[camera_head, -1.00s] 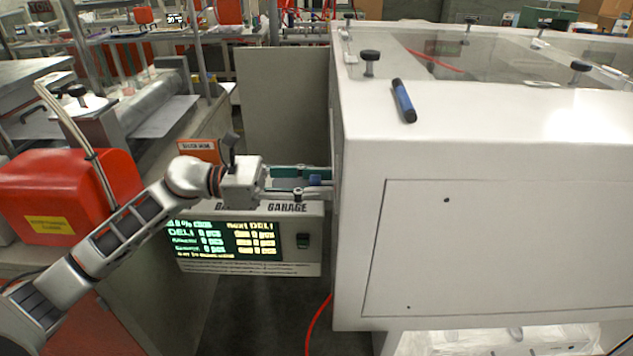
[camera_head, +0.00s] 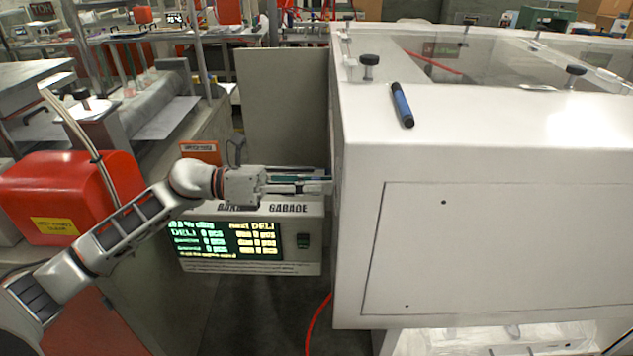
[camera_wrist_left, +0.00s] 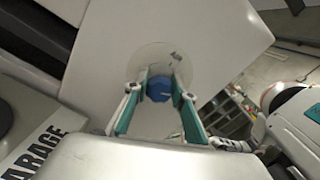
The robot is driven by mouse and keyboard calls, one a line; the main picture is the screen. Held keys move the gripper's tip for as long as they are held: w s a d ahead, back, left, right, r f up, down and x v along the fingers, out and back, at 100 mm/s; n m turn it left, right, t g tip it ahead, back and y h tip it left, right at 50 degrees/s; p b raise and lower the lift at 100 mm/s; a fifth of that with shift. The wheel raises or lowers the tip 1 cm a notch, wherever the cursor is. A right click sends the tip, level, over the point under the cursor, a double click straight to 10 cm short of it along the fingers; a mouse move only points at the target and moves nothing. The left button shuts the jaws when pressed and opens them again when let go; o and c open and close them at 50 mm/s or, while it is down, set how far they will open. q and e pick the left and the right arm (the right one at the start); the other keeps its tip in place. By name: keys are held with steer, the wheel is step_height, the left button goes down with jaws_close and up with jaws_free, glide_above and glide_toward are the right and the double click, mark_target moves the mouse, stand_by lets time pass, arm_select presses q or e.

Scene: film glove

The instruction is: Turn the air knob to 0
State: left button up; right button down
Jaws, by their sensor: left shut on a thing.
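The air knob (camera_wrist_left: 159,88) is blue and sits on a pale round dial plate (camera_wrist_left: 153,58) on the white machine's side face in the left wrist view. My left gripper (camera_wrist_left: 159,80) has its two teal-lined fingers on either side of the knob and is shut on it. The dial's marks are too small to read, so I cannot tell the knob's setting. In the head view my left gripper (camera_head: 328,181) reaches right to the side of the white machine (camera_head: 500,135), and the knob is hidden there.
A control box (camera_head: 312,212) with a lit green and yellow screen (camera_head: 228,240) stands just below my left gripper. A blue marker (camera_head: 402,104) lies on the machine's top. A red machine (camera_head: 70,190) stands at the left. A red hose (camera_head: 318,322) hangs below.

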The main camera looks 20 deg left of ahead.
arm_select(q)
steer(key=n+p, duration=0.1)
steer(key=n, duration=0.2)
steer(key=shift+r, duration=0.2)
steer(key=n+p, duration=0.2)
steer(key=n, duration=0.1)
steer(key=shift+w+n, duration=0.1)
steer(key=shift+n, duration=0.2)
steer(key=n+p, duration=0.2)
steer(key=shift+a+n, duration=0.1)
steer(key=shift+n, duration=0.2)
steer(key=n+p, duration=0.1)
steer(key=n, duration=0.1)
steer(key=shift+f+n+p, duration=0.15)
steer(key=shift+n+p, duration=0.15)
steer(key=shift+n, duration=0.1)
steer(key=shift+f+n+p, duration=0.1)
steer(key=shift+n+p, duration=0.25)
steer(key=shift+n, duration=0.15)
